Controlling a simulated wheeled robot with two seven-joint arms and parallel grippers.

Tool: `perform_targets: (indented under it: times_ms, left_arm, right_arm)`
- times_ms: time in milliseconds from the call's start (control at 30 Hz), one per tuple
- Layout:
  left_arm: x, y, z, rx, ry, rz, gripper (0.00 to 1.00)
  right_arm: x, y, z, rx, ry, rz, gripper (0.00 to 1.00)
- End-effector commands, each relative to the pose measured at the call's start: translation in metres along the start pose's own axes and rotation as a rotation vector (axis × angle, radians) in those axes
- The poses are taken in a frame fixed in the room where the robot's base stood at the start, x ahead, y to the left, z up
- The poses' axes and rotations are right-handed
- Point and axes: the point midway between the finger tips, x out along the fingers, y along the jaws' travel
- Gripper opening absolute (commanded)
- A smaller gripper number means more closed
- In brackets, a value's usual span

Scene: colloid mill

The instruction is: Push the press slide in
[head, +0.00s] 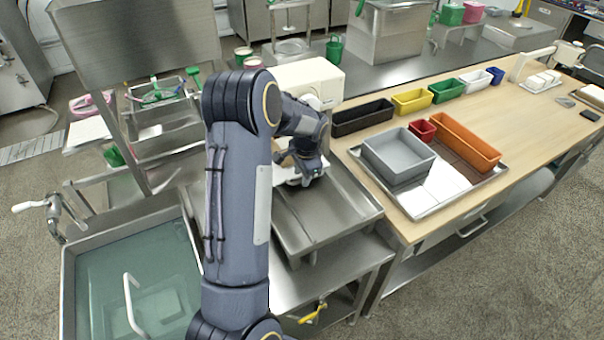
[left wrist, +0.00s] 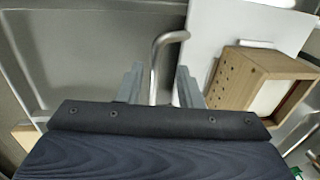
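My left gripper (head: 310,172) is low at the front of the white press (head: 308,80) in the head view. In the left wrist view its two fingers (left wrist: 159,75) are apart, with a bent metal handle (left wrist: 160,52) showing between them. I cannot tell whether they touch it. The handle's bend ends beside a flat white plate (left wrist: 225,35), which looks like the press slide. A wooden frame (left wrist: 240,78) with small holes and a pale inside lies over the plate. In the head view my arm and gripper hide most of this. My right gripper is out of view.
A steel tray (head: 335,235) lies below and in front of the press. A black bin (head: 362,117) stands close to its right. A steel tray with a grey bin (head: 398,155) is further right. A water-filled sink (head: 150,270) is at left.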

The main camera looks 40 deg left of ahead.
Motion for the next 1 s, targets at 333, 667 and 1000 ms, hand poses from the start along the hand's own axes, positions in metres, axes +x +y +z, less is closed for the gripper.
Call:
perform_targets:
  times_ms: [333,667,1000]
  left_arm:
    - [-0.053,0.0,-0.001,0.0,0.006,-0.004,0.33]
    - [-0.077,-0.001,0.0,0.0,0.003,-0.003,0.33]
    - [-0.077,-0.001,0.0,-0.001,0.002,-0.002,0.33]
  right_arm:
    - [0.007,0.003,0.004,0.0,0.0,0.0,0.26]
    - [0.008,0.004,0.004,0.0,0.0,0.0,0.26]
    - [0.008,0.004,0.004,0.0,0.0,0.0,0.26]
